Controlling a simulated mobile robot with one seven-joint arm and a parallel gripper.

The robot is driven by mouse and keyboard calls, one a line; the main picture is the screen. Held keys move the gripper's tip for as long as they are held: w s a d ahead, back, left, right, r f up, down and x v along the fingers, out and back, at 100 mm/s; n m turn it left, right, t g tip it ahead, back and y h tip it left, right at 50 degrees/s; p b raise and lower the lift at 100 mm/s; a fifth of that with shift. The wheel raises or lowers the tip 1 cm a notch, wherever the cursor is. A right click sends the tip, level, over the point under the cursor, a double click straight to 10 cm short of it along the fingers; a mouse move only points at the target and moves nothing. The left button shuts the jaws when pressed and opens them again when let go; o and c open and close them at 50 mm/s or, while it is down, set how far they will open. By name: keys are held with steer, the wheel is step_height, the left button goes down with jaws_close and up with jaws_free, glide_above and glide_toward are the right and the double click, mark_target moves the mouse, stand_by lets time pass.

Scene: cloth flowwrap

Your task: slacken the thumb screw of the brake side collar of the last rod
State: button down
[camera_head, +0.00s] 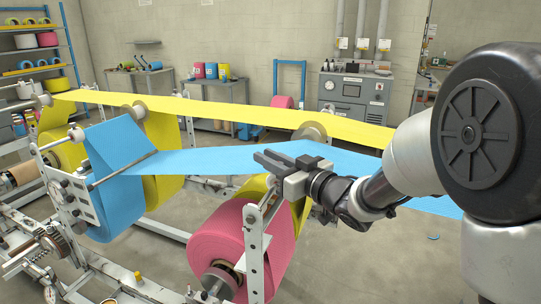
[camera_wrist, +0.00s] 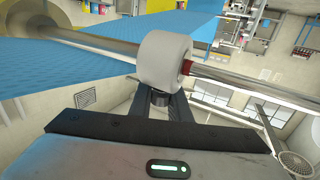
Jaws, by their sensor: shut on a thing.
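In the wrist view a pale grey collar (camera_wrist: 165,58) sits around a shiny metal rod (camera_wrist: 240,82). A small red part (camera_wrist: 187,67) shows on the rod against the collar's right face. A dark round thumb screw (camera_wrist: 160,98) sticks out of the collar toward me. My gripper (camera_wrist: 160,104) has its two dark fingers on either side of the screw and is shut on it. In the head view my gripper (camera_head: 266,160) is over the front edge of the blue web (camera_head: 205,161); the collar and screw cannot be made out there. I cannot tell which side is the brake side.
A pink roll (camera_head: 225,245) on an upright metal plate (camera_head: 256,250) stands below my gripper. A yellow web (camera_head: 230,112) runs behind the blue one. A blue roll (camera_head: 112,195) hangs at left. Open floor (camera_head: 390,270) lies at right. A control cabinet (camera_head: 352,98) stands at the wall.

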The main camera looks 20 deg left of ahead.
steer(key=shift+s+d+n+g+h+p, duration=0.15)
steer(key=shift+s+n+g+h+p, duration=0.55)
steer(key=shift+n+g+p, duration=2.35)
steer(key=shift+s+d+n+g+h+p, duration=0.1)
steer(key=shift+s+n+g+h+p, duration=0.55)
steer(key=shift+n+g, duration=2.8)
steer(key=shift+s+d+n+g+h+p, duration=0.3)
steer(key=shift+s+n+g+p, duration=1.1)
steer(key=shift+g, duration=3.5)
steer(key=shift+w+a+h+p, duration=0.1)
steer(key=shift+w+h+p, duration=0.2)
steer(key=shift+p, duration=0.3)
steer(key=c, duration=1.7)
jaws_free()
steer(key=shift+o, duration=0.2)
steer(key=shift+w, duration=0.1)
